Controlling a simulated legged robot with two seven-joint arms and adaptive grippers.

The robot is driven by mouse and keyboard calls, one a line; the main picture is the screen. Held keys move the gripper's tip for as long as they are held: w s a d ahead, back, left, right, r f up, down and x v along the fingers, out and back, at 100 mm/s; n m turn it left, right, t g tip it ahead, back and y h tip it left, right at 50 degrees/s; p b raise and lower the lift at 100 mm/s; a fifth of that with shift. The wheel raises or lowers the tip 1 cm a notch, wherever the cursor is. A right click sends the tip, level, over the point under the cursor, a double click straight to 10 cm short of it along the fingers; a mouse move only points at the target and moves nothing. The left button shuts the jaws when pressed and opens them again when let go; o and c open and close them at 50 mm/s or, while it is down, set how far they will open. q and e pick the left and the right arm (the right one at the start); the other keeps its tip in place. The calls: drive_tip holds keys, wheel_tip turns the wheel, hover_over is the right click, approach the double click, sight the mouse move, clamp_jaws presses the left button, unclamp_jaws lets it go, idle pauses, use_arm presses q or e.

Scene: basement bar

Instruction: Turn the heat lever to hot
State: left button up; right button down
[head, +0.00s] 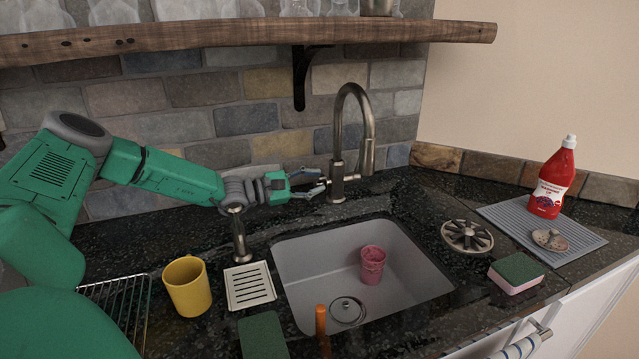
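The metal faucet (339,150) stands behind the sink, with a tall curved neck. A short metal stub (352,177) juts from the right of its lower body and looks like the heat lever; its exact setting is too small to tell. My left gripper (320,181) comes in from the left, just left of the faucet's lower body. Its fingers are spread apart, with nothing seen held between them. Whether a fingertip touches the faucet I cannot tell. My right gripper is not in view.
The sink (420,264) holds a pink cup (372,265). Around it are a yellow mug (187,286), a soap dispenser (239,236), a white slotted dish (249,285), a sponge (516,272) and a red bottle (552,182). A wooden shelf (250,33) runs above the faucet.

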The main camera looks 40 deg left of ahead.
use_arm(q)
drive_tip(key=shift+w+d+f, duration=0.1)
drive_tip(key=shift+w+d, duration=0.15)
drive_tip(key=shift+w, duration=0.25)
drive_tip(key=shift+d, duration=0.1)
drive_tip(key=shift+d, duration=0.1)
clamp_jaws()
